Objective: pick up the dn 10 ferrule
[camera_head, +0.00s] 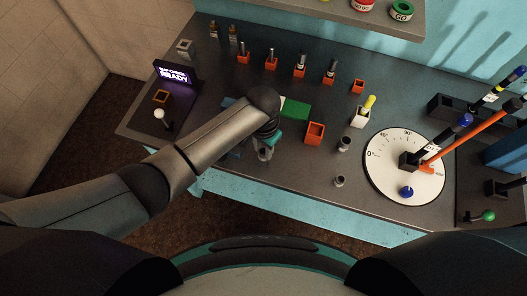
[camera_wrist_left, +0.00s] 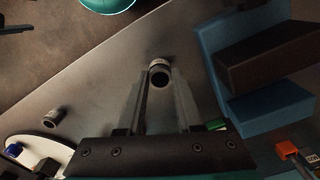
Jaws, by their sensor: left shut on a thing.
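My left gripper (camera_head: 264,148) is over the front part of the dark bench, left of the orange open box. In the left wrist view, my left gripper (camera_wrist_left: 163,90) has its two fingers shut on a small grey metal ferrule (camera_wrist_left: 160,72), its round open end facing the camera. The held ferrule (camera_head: 265,155) is small and partly hidden in the head view. I cannot read a size on it. Two similar grey ferrules stand on the bench, one near the dial (camera_head: 344,144) and one near the front edge (camera_head: 339,181). My right gripper is not in view.
An orange open box (camera_head: 315,132) and a green block (camera_head: 295,108) are right of the gripper. Orange holders with fittings line the back (camera_head: 301,71). A white dial (camera_head: 383,188) with levers is at right. A blue block (camera_wrist_left: 256,75) is close to the fingers.

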